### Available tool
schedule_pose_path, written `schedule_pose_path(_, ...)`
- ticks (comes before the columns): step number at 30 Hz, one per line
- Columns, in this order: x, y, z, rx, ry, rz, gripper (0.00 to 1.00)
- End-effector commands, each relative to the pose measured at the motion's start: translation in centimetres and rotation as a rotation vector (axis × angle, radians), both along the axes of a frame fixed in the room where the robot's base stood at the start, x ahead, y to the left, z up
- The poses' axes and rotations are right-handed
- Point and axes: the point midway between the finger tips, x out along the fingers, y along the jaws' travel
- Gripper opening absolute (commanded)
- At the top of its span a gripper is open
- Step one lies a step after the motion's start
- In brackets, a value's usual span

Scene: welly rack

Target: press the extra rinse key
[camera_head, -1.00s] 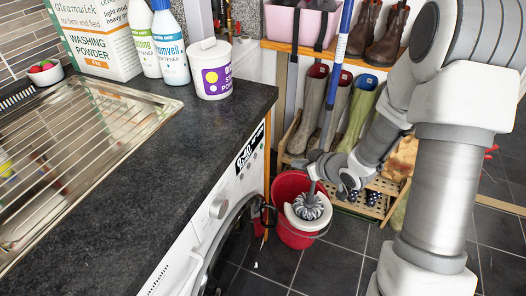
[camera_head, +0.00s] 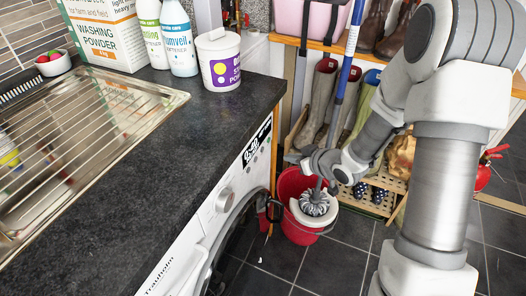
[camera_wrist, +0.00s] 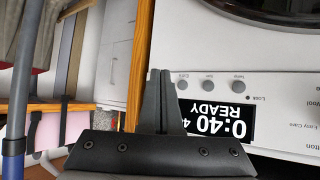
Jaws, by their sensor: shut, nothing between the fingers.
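The white washing machine (camera_head: 215,215) stands under the counter, its front facing right. Its black display (camera_wrist: 215,118) reads 0:40 READY, upside down in the wrist view. A row of small round grey keys runs beside the display. The key at the row's left end (camera_wrist: 183,86) has a tiny label that seems to read "Extra". My gripper (camera_wrist: 160,74) is shut and empty, its fingertips just left of that key in the picture. I cannot tell the gap in depth. In the head view, my gripper (camera_head: 312,158) is right of the machine's front, above the bucket.
A red bucket (camera_head: 296,231) with a mop (camera_head: 315,203) stands on the dark tiles beside the machine, the blue mop handle rising past my gripper. Behind are a boot rack (camera_head: 365,198) and boots. A white tub (camera_head: 219,65) stands on the counter (camera_head: 120,190).

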Motion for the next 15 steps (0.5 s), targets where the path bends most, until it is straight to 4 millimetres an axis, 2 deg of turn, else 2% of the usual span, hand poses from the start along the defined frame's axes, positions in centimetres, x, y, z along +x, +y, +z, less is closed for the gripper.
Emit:
schedule_pose_path(6, 1.2, 2.9, -0.1, -0.001, -0.002, 0.001, 0.0)
schedule_pose_path(15, 2.0, 4.7, 0.0, 0.001, -0.001, 0.0, 0.0)
